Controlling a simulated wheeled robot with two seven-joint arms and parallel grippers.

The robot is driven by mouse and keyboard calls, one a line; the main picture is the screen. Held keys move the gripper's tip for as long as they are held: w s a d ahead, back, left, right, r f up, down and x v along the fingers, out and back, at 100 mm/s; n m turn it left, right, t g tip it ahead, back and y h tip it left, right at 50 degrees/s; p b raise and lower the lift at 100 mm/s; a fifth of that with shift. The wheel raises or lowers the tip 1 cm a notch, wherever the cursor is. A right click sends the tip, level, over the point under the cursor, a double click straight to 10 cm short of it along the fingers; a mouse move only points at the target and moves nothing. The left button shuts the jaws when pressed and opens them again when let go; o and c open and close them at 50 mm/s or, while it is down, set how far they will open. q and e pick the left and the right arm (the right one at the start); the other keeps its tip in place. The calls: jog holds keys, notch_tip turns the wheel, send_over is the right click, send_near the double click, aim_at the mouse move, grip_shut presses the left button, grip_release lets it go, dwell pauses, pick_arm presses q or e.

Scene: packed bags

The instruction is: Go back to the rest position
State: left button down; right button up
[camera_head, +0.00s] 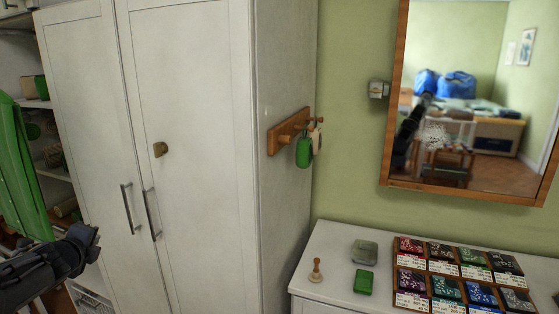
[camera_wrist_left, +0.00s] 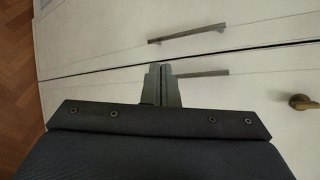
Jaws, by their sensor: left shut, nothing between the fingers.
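My left gripper (camera_head: 84,236) shows at the lower left of the head view, in front of the white wardrobe and beside a green cloth-like item. In the left wrist view its two fingers (camera_wrist_left: 160,84) are together with nothing between them. They point toward the wardrobe doors (camera_wrist_left: 240,25) and their metal handles. My right gripper is not in either view.
The white wardrobe (camera_head: 190,90) fills the middle left. Open shelves with a green hanging item (camera_head: 22,180) are at the far left. A white dresser (camera_head: 335,265) at the lower right holds a wooden stamp (camera_head: 316,271), a green box (camera_head: 363,282) and several coloured packs. A mirror hangs above.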

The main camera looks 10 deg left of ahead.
pick_arm(q)
jog(key=s+d+f+n+g+h, duration=0.2)
jog(key=s+d+n+h, duration=0.1)
jog(key=s+d+n, duration=0.4)
jog(key=s+d+f+n+g+h, duration=0.2)
jog(key=s+d+n, duration=0.4)
jog(key=s+d, duration=0.6)
jog(key=s+d+f+n+g+h, duration=0.2)
jog(key=s+d+n, duration=0.5)
jog(key=d, duration=0.7)
jog(key=shift+s+d+f+n+g+h, duration=0.3)
jog(key=shift+s+d+f+g+h, duration=0.1)
jog(key=shift+s+f+h, duration=0.7)
